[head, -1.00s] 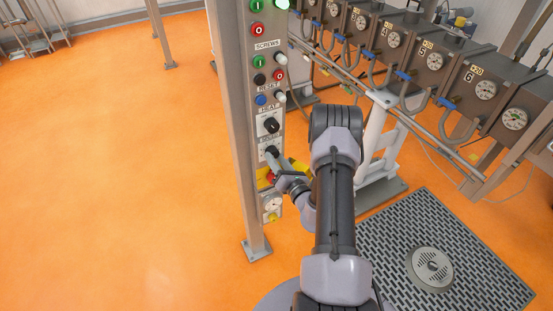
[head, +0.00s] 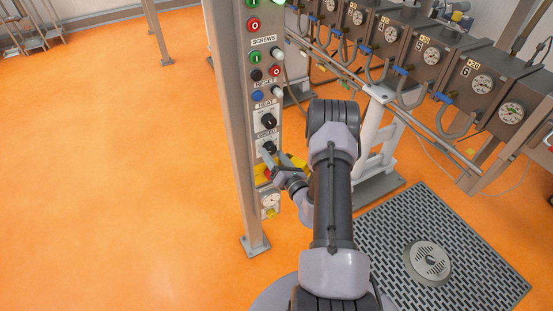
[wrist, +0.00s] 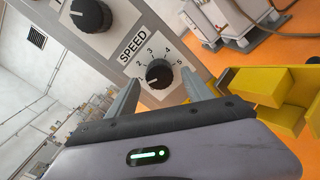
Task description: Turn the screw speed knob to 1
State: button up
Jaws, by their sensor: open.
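The black screw speed knob (wrist: 158,73) sits on a pale dial numbered 1 to 5 under the SPEED label (wrist: 133,45). A small pale mark shows at the knob's lower left, on the side of the 1, but its exact setting is hard to read. In the head view the speed knob (head: 269,148) is low on the column panel. My gripper (wrist: 162,84) is open and empty, with one finger to each side of the knob in the picture. Its fingertips look apart from the knob. In the head view my gripper (head: 274,164) is just below the knob.
The black heat knob (head: 268,121) is above, and also shows in the wrist view (wrist: 90,15). A yellow part (wrist: 257,87) is close to the right finger. Buttons line the panel above. The gauged barrel (head: 430,55) stands to the right. Open orange floor lies left.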

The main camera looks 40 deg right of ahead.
jog(key=p+v, duration=0.2)
jog(key=v, duration=1.5)
jog(key=shift+s+a, duration=0.15)
